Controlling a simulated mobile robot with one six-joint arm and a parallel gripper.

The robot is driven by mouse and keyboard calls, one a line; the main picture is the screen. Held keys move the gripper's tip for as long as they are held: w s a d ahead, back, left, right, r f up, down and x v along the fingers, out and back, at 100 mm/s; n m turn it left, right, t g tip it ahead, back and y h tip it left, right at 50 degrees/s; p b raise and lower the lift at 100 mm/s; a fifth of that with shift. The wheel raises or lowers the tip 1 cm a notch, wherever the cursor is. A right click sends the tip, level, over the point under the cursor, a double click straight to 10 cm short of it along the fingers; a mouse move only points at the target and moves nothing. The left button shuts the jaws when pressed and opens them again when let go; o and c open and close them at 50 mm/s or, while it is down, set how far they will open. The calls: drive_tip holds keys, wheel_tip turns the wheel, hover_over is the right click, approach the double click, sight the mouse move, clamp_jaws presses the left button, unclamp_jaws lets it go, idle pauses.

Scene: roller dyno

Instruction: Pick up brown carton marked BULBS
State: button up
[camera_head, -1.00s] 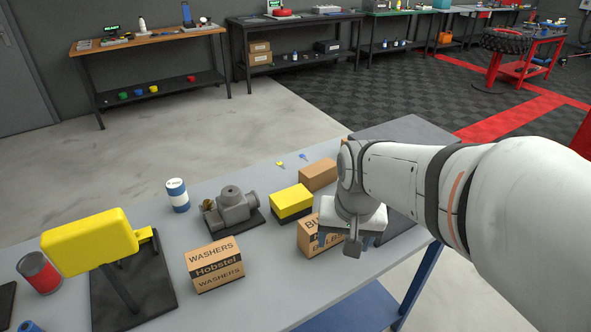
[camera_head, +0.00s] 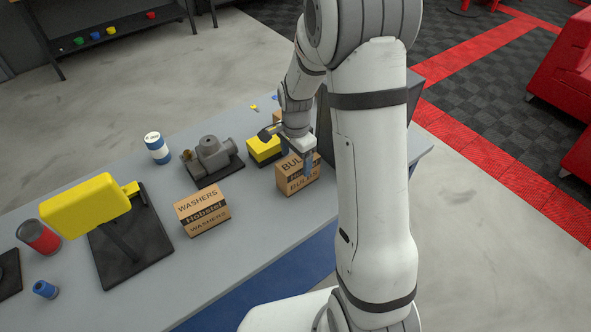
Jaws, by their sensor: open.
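The brown carton marked BULBS (camera_head: 291,183) stands upright on the grey workbench, right of the carton marked WASHERS. Its printed front faces me. My gripper (camera_head: 298,156) is open and comes down from above at the carton's top. One grey-blue finger shows in front of the carton's right part, covering some of the lettering. The other finger is mostly hidden, so I cannot tell whether the jaws touch the carton.
A yellow box (camera_head: 263,149) stands close behind the carton, with a brown box (camera_head: 277,117) partly hidden farther back. The WASHERS carton (camera_head: 203,210), a grey vise-like part (camera_head: 212,153) and a yellow device (camera_head: 87,209) stand to the left. Bare bench (camera_head: 245,228) lies in front.

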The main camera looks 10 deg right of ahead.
drive_tip(key=shift+s+d+f+p, duration=0.15)
drive_tip(key=shift+f+p, duration=0.25)
drive_tip(key=shift+f, duration=0.95)
drive_tip(key=shift+s+d+f+p, duration=0.15)
drive_tip(key=shift+f+p, duration=0.2)
drive_tip(key=shift+f, duration=0.95)
drive_tip(key=shift+c, duration=0.6)
drive_tip(key=c, duration=1)
